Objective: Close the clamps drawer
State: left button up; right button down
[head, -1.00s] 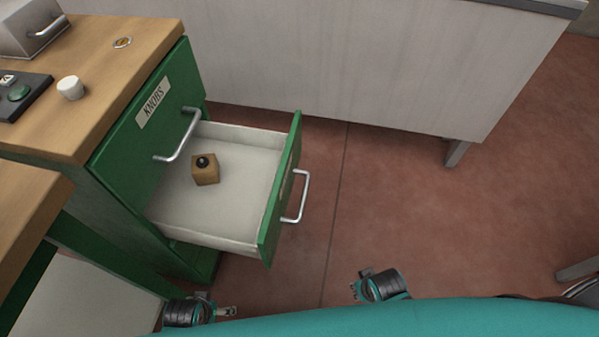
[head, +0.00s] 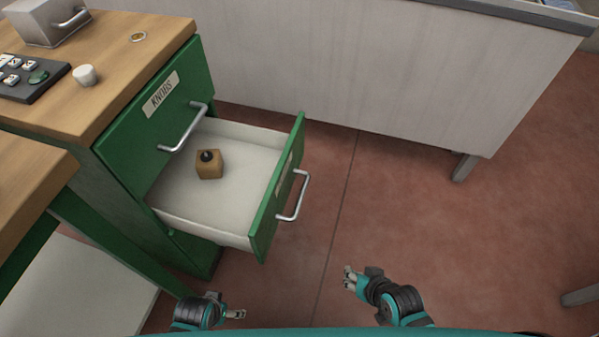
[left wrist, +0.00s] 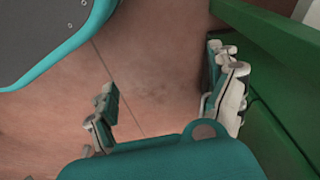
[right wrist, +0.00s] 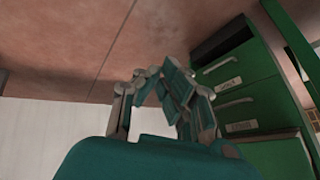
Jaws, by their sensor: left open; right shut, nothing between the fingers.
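The open drawer (head: 228,222) sticks out of the green cabinet below the drawer labelled KNOBS (head: 160,95). Its green front (head: 275,200) carries a metal bar handle (head: 296,196); its label is too slanted to read. A small wooden block with a black knob (head: 208,164) lies inside. My right gripper (head: 350,277) is shut and empty, below and to the right of the handle in the head view, apart from it. My left gripper (head: 237,314) is open and empty below the drawer in the picture; its spread fingers show in the left wrist view (left wrist: 165,95).
The wooden worktop (head: 120,60) holds a white knob (head: 85,75), a dark button panel (head: 35,78) and a grey metal box (head: 45,22). A pale cabinet (head: 370,75) stands behind. The red floor (head: 430,220) right of the drawer is clear.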

jog(key=w+a+r+m+t+y, duration=0.3)
jog(key=w+a+r+m+t, duration=0.15)
jog(key=r, duration=0.55)
jog(key=m+t+y, duration=0.2)
jog(key=m+t, duration=0.3)
jog(key=m, duration=0.3)
send_near(288, 158)
jog(key=s+d, duration=0.6)
jog(key=x, duration=0.4)
jog(key=a+x, duration=0.1)
jog(key=x, duration=0.3)
jog(key=s+a+p+x, duration=0.1)
jog(key=x, duration=0.4)
jog(key=shift+s+a+r, duration=0.1)
jog(key=shift+s+a, duration=0.05)
jog(key=shift+a, duration=0.05)
pick_arm(q)
jog(key=f, duration=0.1)
jog(key=s+f, duration=0.1)
jog(key=f, duration=0.1)
jog(key=shift+s+a+f, duration=0.15)
jog(key=shift+s+f, duration=0.1)
jog(key=shift+s, duration=0.1)
